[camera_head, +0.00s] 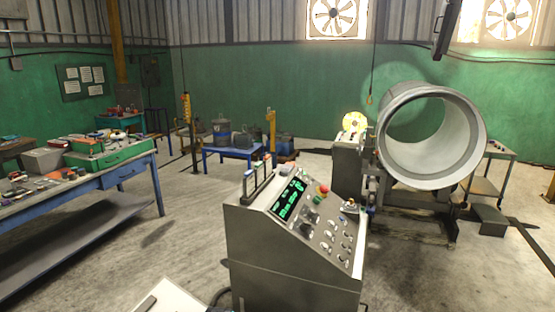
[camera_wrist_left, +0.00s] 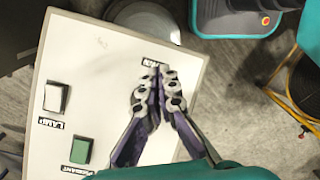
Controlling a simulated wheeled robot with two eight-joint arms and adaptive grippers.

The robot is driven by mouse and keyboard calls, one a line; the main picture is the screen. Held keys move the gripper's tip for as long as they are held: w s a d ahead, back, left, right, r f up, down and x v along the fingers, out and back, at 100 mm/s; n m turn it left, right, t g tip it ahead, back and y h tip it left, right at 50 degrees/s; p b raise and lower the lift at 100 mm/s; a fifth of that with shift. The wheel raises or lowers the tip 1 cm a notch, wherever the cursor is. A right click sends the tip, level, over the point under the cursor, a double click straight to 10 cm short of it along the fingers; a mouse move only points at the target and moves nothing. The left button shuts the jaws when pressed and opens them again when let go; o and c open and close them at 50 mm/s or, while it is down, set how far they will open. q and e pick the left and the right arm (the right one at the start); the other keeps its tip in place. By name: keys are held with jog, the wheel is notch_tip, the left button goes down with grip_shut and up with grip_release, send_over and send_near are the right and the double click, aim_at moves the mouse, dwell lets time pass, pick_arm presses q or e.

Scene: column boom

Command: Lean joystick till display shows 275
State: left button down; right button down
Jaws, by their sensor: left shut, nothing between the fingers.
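The grey control console (camera_head: 290,255) stands in front of me in the head view. Its sloped panel carries a dark display (camera_head: 290,202) with green characters, too small to read. A small joystick-like part (camera_head: 350,206) stands at the panel's upper right; its lean cannot be told. In the left wrist view, my left gripper (camera_wrist_left: 158,70) is shut and empty, over a white panel (camera_wrist_left: 95,75) with a white switch (camera_wrist_left: 57,97) and a green switch (camera_wrist_left: 80,151). The fingers cover part of this panel. Neither gripper shows in the head view.
A red button (camera_head: 323,189) and several knobs sit on the console. A large metal cylinder (camera_head: 470,140) on a positioner stands behind it at right. A cluttered workbench (camera_head: 125,160) is at left. Open concrete floor lies between bench and console.

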pick_arm(q)
jog(key=shift+a, duration=0.1)
dwell(0.3)
jog(key=shift+w+a+b, duration=0.1)
jog(key=shift+w+a, duration=0.15)
jog(key=shift+a, duration=0.4)
jog(key=shift+w+a+b, duration=0.1)
jog(key=shift+w+a, duration=0.1)
jog(key=shift+a, duration=0.5)
jog(key=shift+w+a+b, duration=0.1)
jog(key=shift+w+a, duration=0.15)
jog(key=shift+a, duration=0.4)
jog(key=shift+w+a+f, duration=0.15)
jog(key=shift+w+a, duration=0.05)
jog(key=shift+a, duration=0.1)
jog(key=shift+s+d, duration=0.15)
jog(key=shift+d, duration=0.1)
jog(key=s+d+r+p, duration=0.1)
jog(key=d+r+p, duration=0.3)
jog(key=r, duration=0.4)
jog(key=shift+s+r+p, duration=0.15)
jog(key=shift+s+p, duration=0.05)
jog(key=shift+p, duration=0.6)
